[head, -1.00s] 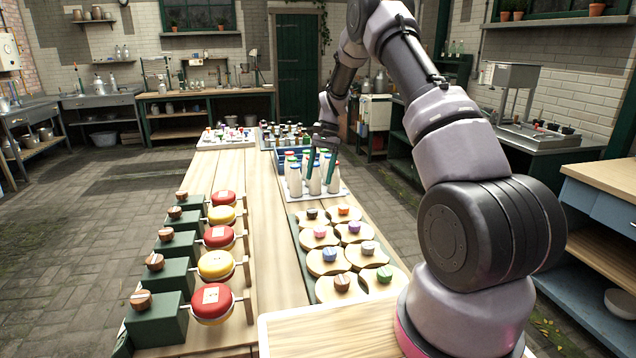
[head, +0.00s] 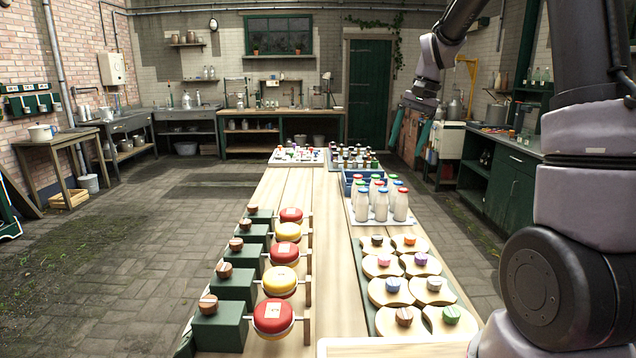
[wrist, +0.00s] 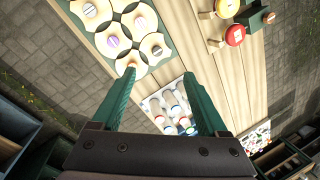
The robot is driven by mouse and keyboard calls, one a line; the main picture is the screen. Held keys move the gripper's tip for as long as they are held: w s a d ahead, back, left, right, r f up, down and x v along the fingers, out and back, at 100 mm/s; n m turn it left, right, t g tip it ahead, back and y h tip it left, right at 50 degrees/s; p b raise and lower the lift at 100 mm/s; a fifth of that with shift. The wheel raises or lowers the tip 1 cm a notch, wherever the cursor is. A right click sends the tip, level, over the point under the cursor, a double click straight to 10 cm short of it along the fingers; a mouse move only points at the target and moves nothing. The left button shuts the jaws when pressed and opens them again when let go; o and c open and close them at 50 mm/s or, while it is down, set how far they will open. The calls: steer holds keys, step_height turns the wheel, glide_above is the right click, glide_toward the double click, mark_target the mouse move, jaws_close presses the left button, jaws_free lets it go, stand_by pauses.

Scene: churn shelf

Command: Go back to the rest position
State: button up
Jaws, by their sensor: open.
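My gripper (head: 409,131) is raised above the right side of the long wooden table (head: 330,290), up and to the right of the milk bottles. Its two green fingers are apart with nothing between them, as the wrist view also shows (wrist: 160,88). Several white milk bottles (head: 381,205) with coloured caps stand on a white tray (head: 372,222) below it. The gripper is clear of them.
Round wooden lids with coloured knobs (head: 392,285) lie on a green board at the table's near right. Red and yellow round pieces (head: 285,253) stand beside green blocks (head: 233,285) on the left. A blue crate (head: 348,183) and small bottles (head: 352,157) are farther back.

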steer(key=s+r+n+t, duration=0.1)
steer(key=s+r+t, duration=0.2)
steer(key=s, duration=1)
steer(key=s+d+r+n+t, duration=0.1)
steer(key=s+r+t, duration=0.2)
steer(key=s, duration=1)
step_height(320, 180, up, 4)
steer(key=shift+d+f+n+t+h, duration=0.1)
steer(key=shift+d+n+t+h, duration=0.1)
steer(key=shift+n+t+h, duration=0.15)
